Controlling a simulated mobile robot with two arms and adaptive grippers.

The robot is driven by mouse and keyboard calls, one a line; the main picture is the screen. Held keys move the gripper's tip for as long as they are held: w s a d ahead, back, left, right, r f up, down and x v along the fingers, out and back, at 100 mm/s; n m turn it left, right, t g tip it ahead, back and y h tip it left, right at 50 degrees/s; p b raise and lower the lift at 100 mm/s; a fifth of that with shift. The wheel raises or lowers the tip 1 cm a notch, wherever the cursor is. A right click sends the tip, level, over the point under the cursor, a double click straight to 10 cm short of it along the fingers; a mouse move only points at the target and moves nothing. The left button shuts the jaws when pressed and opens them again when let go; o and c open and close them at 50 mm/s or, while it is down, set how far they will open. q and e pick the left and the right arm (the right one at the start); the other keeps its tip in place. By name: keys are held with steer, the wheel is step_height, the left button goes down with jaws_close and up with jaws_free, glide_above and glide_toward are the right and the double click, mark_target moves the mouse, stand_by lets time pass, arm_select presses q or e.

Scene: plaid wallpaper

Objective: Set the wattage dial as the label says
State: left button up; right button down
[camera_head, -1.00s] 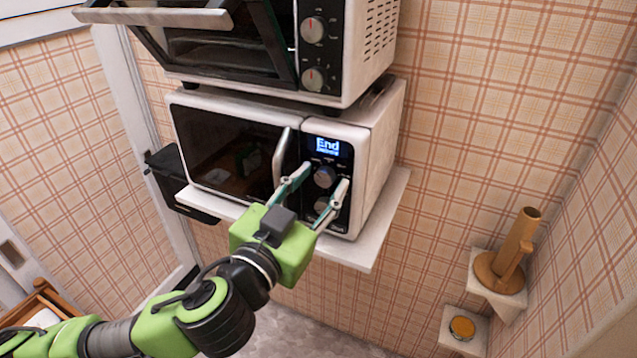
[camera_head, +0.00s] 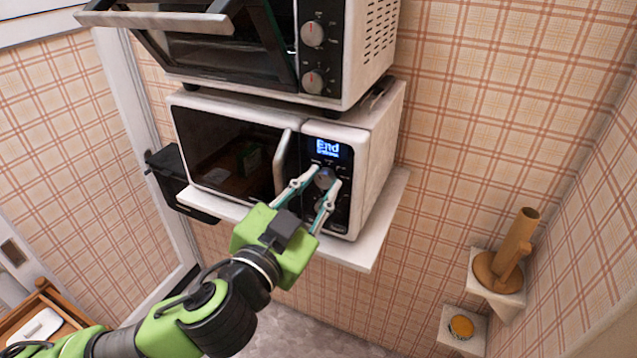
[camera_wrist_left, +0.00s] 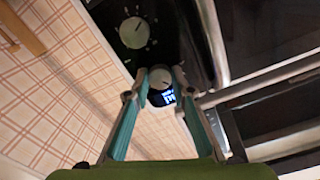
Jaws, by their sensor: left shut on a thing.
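The white microwave (camera_head: 375,150) has a black control panel with a lit display (camera_head: 327,148) reading "End" above smaller text I cannot read. Below the display is the upper dial (camera_head: 325,180), a grey knob; in the left wrist view this knob (camera_wrist_left: 160,77) sits between my fingertips. My left gripper (camera_head: 323,178) is shut on it, one finger on each side. The lower dial (camera_wrist_left: 133,32) is clear of the fingers in the wrist view and partly hidden by a finger in the head view. The dial markings are too small to read. My right gripper is not in view.
A toaster oven (camera_head: 365,50) with its door tilted open stands above the microwave. The microwave rests on a white wall shelf (camera_head: 365,255). A wooden holder (camera_head: 500,265) and a small round orange-topped item (camera_head: 461,326) are on wall ledges at right. A wooden tray is at lower left.

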arm_select(q)
steer(key=m+p, duration=0.3)
steer(key=m, duration=0.3)
steer(key=shift+r, duration=0.15)
steer(key=m+p, duration=0.4)
steer(key=m, duration=0.2)
steer(key=shift+m, duration=0.4)
steer(key=m+p, duration=0.3)
steer(key=shift+r+m, duration=0.1)
steer(key=shift+m, duration=0.2)
steer(key=m+p, duration=0.2)
steer(key=m, duration=0.1)
steer(key=shift+m+p, duration=0.3)
steer(key=shift+p, duration=0.05)
steer(key=m+p, duration=0.2)
steer(key=m, duration=0.1)
steer(key=shift+m, duration=0.3)
steer(key=shift+m+p, duration=0.6)
steer(key=shift+f, duration=0.2)
steer(key=o, duration=1.1)
